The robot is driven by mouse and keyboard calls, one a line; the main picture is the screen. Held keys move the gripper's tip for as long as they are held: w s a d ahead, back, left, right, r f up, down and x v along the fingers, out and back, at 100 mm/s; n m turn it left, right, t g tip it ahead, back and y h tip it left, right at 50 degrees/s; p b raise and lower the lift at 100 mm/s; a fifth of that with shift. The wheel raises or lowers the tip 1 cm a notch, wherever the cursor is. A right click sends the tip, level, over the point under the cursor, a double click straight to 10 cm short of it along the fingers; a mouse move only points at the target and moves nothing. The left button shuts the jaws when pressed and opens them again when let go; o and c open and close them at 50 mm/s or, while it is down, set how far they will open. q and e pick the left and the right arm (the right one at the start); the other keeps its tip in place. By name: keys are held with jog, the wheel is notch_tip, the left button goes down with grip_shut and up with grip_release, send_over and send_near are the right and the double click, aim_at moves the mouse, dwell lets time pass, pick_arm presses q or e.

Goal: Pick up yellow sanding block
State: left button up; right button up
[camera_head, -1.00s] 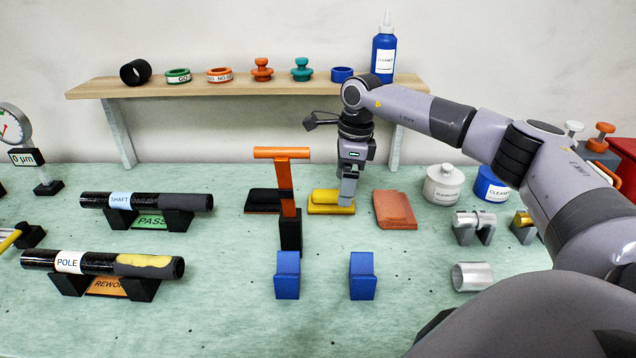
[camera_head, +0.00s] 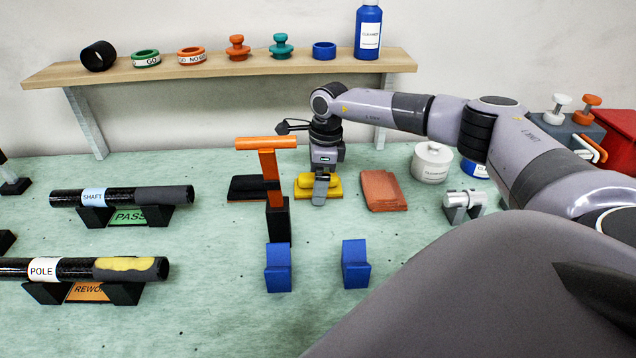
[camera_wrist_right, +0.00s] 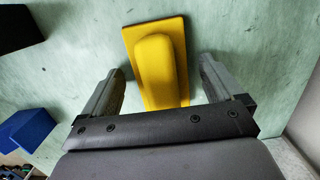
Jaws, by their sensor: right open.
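The yellow sanding block (camera_head: 306,184) lies on the green bench top, between a black block and a reddish one. It has a flat base with a raised rounded grip on top. My right gripper (camera_head: 320,197) is over its near right part in the head view and hides some of it. In the right wrist view the yellow block (camera_wrist_right: 157,62) reaches in between the two fingers of my right gripper (camera_wrist_right: 160,88). The fingers are apart, with a gap on each side of the block. My left gripper is not in view.
A black sanding block (camera_head: 248,188) lies left and a reddish block (camera_head: 382,190) right. An orange T-handled tool (camera_head: 270,170) stands close in front on the left. Two blue blocks (camera_head: 278,268) stand nearer. A shelf (camera_head: 220,67) runs behind.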

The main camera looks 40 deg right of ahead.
jog(key=c, duration=1.2)
jog(key=shift+r, duration=0.1)
notch_tip(320, 180, up, 20)
jog(key=shift+f, duration=0.1)
